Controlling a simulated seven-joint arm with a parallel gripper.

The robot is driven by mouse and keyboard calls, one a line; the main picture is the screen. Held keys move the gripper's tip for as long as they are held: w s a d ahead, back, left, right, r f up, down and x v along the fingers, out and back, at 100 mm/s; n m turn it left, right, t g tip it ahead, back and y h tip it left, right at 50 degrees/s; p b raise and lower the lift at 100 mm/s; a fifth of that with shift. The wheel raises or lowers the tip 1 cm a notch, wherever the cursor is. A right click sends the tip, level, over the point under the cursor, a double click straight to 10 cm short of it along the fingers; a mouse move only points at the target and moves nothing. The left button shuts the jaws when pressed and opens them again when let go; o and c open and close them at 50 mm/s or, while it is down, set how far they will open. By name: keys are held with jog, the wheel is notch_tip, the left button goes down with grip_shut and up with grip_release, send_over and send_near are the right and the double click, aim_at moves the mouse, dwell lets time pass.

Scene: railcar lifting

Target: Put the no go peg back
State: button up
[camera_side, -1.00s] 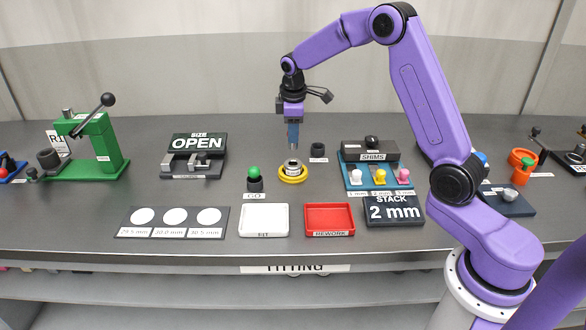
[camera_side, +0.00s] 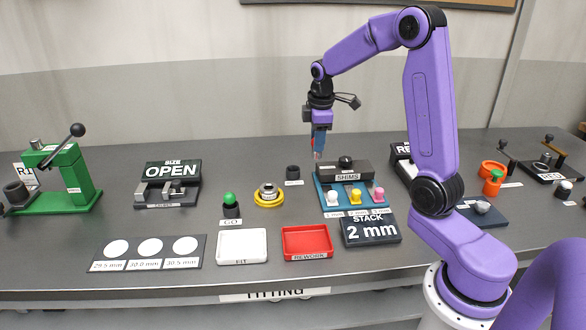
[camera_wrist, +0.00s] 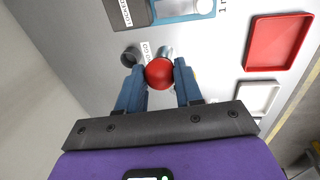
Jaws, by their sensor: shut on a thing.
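My gripper (camera_wrist: 160,78) is shut on the red ball knob (camera_wrist: 159,73) of a peg, and its steel shank (camera_wrist: 166,52) shows beyond the knob in the wrist view. In the side view my gripper (camera_side: 318,150) is in the air, up and to the right of the black no go holder (camera_side: 292,172), with a bit of red between the fingertips. The holder also shows in the wrist view (camera_wrist: 130,57), beside the NO GO label (camera_wrist: 147,52). The holder looks empty. The peg is apart from it.
The shim stand (camera_side: 345,170) is close on the right of the holder. A yellow ring with a steel part (camera_side: 268,196) and the green-knobbed GO peg (camera_side: 230,203) stand to the front left. A white tray (camera_side: 241,262) and red tray (camera_side: 306,257) lie in front.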

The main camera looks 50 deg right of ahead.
jog(key=w+d+f, duration=0.1)
jog(key=w+f, duration=0.2)
jog(key=w, duration=0.1)
jog(key=w+d+f, duration=0.2)
jog(key=w+f, duration=0.1)
jog(key=w, duration=0.1)
jog(key=w+d+f, duration=0.1)
jog(key=w+f, duration=0.2)
jog(key=w, duration=0.1)
jog(key=shift+w+d+f, duration=0.1)
jog(key=shift+d+f, duration=0.15)
jog(key=shift+f, duration=1.55)
jog(key=shift+f, duration=0.1)
jog(key=o, duration=1)
jog(key=shift+o, duration=0.2)
